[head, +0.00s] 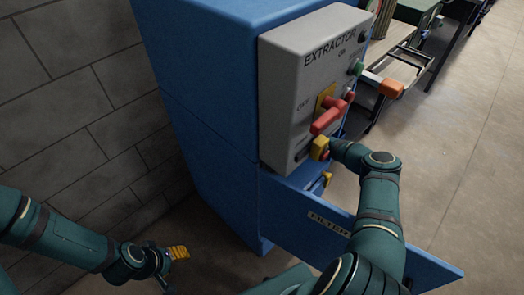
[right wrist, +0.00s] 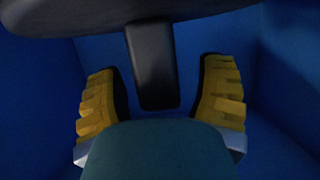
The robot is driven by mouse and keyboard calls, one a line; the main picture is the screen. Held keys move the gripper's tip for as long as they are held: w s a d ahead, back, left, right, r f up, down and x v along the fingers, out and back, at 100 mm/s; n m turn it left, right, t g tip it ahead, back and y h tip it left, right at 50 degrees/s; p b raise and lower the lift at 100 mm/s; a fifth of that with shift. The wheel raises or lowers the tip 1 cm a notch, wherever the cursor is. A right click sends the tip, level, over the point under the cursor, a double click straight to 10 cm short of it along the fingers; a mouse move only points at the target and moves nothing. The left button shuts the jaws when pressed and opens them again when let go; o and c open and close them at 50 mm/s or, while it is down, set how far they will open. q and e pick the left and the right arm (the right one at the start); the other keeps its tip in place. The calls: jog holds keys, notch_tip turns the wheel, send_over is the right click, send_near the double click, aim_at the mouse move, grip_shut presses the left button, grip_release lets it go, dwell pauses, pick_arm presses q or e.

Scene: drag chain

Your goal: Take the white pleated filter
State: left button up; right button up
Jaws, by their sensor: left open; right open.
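No white pleated surface shows in either view. The blue extractor cabinet (head: 205,110) has its lower door (head: 408,262), labelled FILTER, swung open. My right arm reaches to the opening under the grey control box, and my right gripper (head: 322,165) is partly hidden there. In the right wrist view my right gripper (right wrist: 162,98) is open, its yellow fingers wide apart inside blue walls. A dark bar (right wrist: 152,65) hangs between them from a dark rounded edge; I cannot tell whether it belongs to the filter. My left gripper (head: 172,256) is open and empty, low at the left.
The grey control box (head: 285,100) carries a red lever (head: 328,117) and a green button (head: 357,68), close above my right gripper. A block wall (head: 75,95) stands at the left. Open floor (head: 470,160) lies at the right, with benches (head: 412,45) behind.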

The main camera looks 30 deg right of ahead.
jog(key=shift+w+a+f, duration=0.1)
jog(key=shift+w+a, duration=0.05)
jog(key=shift+w, duration=0.2)
grip_shut()
